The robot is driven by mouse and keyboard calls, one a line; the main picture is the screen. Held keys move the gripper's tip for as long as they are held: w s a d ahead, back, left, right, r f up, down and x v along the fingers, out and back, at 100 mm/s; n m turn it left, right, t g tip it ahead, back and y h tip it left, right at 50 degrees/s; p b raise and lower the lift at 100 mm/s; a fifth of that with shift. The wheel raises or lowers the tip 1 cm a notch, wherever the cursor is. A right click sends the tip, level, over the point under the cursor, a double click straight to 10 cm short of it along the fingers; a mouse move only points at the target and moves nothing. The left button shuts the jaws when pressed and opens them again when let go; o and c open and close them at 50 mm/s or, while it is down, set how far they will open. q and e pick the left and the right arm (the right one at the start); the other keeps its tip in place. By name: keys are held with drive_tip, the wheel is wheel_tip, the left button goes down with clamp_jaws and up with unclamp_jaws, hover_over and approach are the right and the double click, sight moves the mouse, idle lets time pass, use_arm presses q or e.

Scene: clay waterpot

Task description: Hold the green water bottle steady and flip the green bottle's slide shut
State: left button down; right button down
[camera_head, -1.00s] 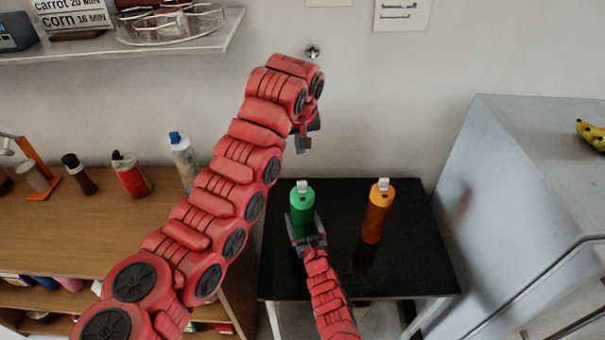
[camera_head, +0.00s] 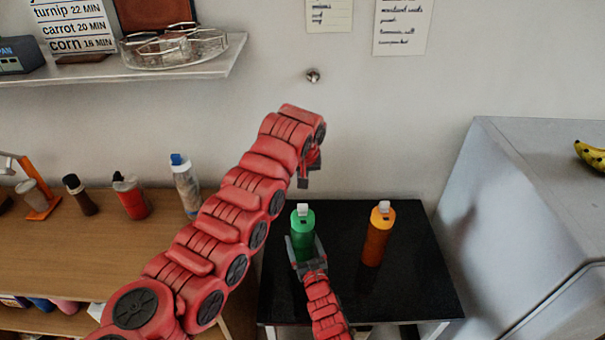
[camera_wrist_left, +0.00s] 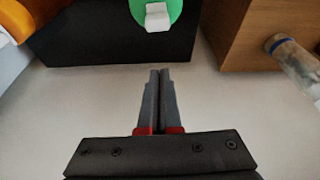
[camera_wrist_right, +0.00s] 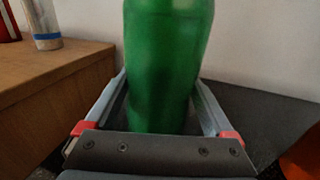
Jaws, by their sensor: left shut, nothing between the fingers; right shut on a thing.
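The green water bottle (camera_head: 302,232) stands upright at the left of the black table (camera_head: 345,285). Its white slide (camera_head: 302,210) sits on top of the green cap; it also shows in the left wrist view (camera_wrist_left: 157,17). I cannot tell clearly whether the slide is up or down. My right gripper (camera_head: 303,258) is shut around the bottle's body, with a finger on each side in the right wrist view (camera_wrist_right: 163,105). My left gripper (camera_head: 305,178) is shut and empty, above and behind the bottle near the wall, apart from it. Its closed fingers show in the left wrist view (camera_wrist_left: 159,98).
An orange bottle (camera_head: 377,235) stands to the right on the same table. A grey fridge (camera_head: 500,200) is further right. A wooden counter (camera_head: 90,240) with several bottles is at the left. A wall shelf (camera_head: 170,62) is above.

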sight(304, 205)
use_arm(q)
drive_tip(key=shift+s+f, duration=0.5)
drive_tip(key=shift+f, duration=0.35)
drive_tip(key=shift+s+f, duration=0.5)
drive_tip(key=shift+f, duration=0.35)
drive_tip(key=shift+s+d+r, duration=0.1)
drive_tip(key=shift+s+r, duration=0.05)
drive_tip(key=shift+s, duration=0.25)
drive_tip(key=shift+s+d+f, duration=0.1)
drive_tip(key=shift+s+f, duration=0.05)
drive_tip(key=shift+s, duration=0.35)
drive_tip(key=shift+s+f, duration=0.15)
drive_tip(key=shift+s, duration=0.35)
drive_tip(key=shift+s+r, duration=0.3)
drive_tip(key=shift+s, duration=0.35)
